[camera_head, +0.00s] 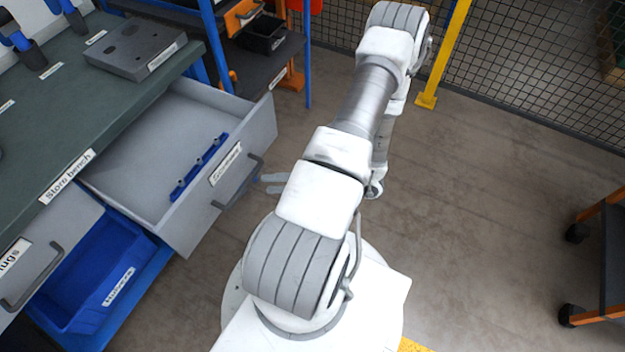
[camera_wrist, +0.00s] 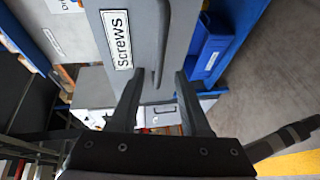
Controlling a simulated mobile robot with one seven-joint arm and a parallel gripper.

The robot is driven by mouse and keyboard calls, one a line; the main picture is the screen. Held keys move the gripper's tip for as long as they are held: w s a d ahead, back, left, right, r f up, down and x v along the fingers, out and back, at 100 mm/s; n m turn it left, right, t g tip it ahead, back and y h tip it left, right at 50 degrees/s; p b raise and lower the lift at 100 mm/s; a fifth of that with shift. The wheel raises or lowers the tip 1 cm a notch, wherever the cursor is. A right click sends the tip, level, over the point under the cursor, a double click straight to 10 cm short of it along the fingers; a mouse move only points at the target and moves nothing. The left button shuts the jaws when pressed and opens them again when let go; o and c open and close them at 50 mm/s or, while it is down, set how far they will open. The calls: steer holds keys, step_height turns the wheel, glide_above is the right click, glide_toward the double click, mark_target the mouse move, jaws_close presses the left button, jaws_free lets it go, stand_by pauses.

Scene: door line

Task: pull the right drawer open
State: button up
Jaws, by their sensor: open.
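The right drawer (camera_head: 172,225) of the bench stands well pulled out, with its inside in view. Its grey front bears a label reading "Screws" and a dark bar handle (camera_head: 238,186). In the wrist view the drawer front (camera_wrist: 183,15) and its handle (camera_wrist: 163,45) are close ahead. My gripper (camera_head: 266,183) is open and empty, just off the outer side of the handle in the head view. In the wrist view my gripper's fingers (camera_wrist: 157,82) stand apart, one on each side of the handle's line. A small gap shows between fingertips and handle; contact cannot be made out.
A blue strip (camera_head: 199,167) lies in the drawer. The left drawer (camera_head: 40,245) and a blue bin (camera_head: 95,285) are beside it. A grey block (camera_head: 135,48) sits on the bench top (camera_head: 60,120). A cart (camera_head: 600,260) stands far right. The floor between is clear.

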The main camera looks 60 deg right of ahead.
steer(key=v, duration=0.9)
steer(key=shift+s+r, duration=0.15)
steer(key=shift+s, duration=0.15)
steer(key=shift+d, duration=0.1)
